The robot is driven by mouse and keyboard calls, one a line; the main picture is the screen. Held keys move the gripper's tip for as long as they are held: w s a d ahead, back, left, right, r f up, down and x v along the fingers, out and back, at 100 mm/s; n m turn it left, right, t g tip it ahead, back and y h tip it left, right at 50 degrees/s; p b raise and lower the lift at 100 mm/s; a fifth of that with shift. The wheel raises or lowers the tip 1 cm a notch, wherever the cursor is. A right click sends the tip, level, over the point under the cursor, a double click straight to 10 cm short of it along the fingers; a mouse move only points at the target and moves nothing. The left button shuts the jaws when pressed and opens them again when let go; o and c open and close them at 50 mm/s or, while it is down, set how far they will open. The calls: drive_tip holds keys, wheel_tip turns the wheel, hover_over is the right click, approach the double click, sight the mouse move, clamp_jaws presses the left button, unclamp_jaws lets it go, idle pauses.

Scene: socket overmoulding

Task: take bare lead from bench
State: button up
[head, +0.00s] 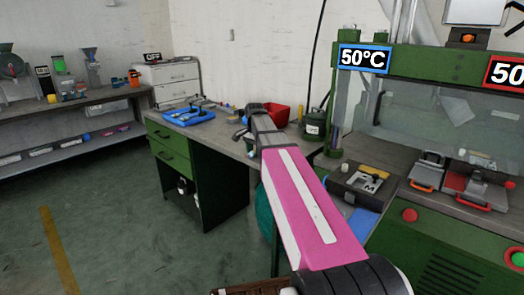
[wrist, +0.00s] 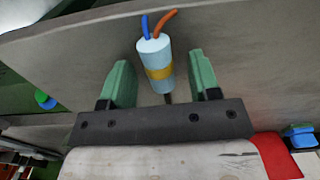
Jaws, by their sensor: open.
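In the wrist view, a light blue cylinder (wrist: 155,61) with a yellow band lies over the grey bench top (wrist: 235,35); it looks like the bare lead. A blue and an orange wire stick out of its far end, and a thin dark piece shows at its near end. My gripper (wrist: 161,72) is open, with one green finger on each side of the cylinder and visible gaps to both. I cannot tell its height above the bench. In the head view, my gripper (head: 242,136) is over the bench (head: 230,148), and the lead is not clearly visible.
A blue tray (head: 188,118) with small parts lies on the bench's left. A red bin (head: 279,116) and a dark green container (head: 312,126) stand behind my arm. The green press (head: 440,62) stands on the right. Shelves (head: 70,105) line the far left wall.

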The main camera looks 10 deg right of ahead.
drive_tip(key=c, duration=1)
drive_tip(key=shift+c, duration=0.2)
drive_tip(key=shift+r, duration=0.2)
